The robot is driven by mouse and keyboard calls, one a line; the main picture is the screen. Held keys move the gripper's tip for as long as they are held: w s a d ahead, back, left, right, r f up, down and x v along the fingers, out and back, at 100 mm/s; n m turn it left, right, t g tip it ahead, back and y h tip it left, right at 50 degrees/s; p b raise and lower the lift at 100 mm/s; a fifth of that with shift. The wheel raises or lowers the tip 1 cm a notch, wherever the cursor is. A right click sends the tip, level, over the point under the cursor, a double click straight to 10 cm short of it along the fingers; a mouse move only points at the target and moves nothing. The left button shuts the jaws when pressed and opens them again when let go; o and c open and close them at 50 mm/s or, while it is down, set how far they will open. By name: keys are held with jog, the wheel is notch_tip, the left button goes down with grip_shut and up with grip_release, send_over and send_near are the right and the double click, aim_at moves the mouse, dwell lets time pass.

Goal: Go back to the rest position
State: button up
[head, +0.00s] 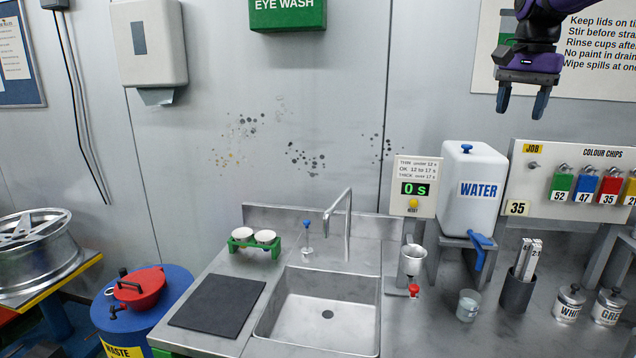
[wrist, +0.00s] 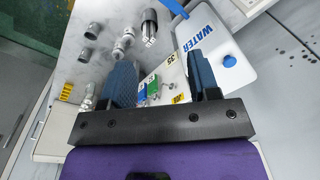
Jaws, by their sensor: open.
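My gripper (head: 522,98) hangs at the upper right in the head view, in front of the wall sign and above the job board. Its two blue fingers are apart with nothing between them. In the wrist view my gripper (wrist: 163,88) also shows open and empty, with the bench far beyond it. My purple wrist shows above the fingers in the head view.
A sink (head: 320,310) is at the middle. The air around my gripper is free.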

jog(key=s+a+f+n+t, duration=0.1)
jog(key=s+a+f+n, duration=0.1)
jog(key=s, duration=0.7)
jog(key=s+a+f+n+t, duration=0.2)
jog(key=s+f, duration=0.4)
jog(key=s, duration=0.4)
jog(key=s+a+f+n+t, duration=0.1)
jog(key=s+a+f+n, duration=0.2)
jog(key=s, duration=0.7)
notch_tip(320, 180, down, 2)
jog(key=n, duration=0.3)
jog(key=shift+s+a+t, duration=0.15)
jog(key=shift+a+t, duration=0.1)
jog(key=shift+t, duration=0.05)
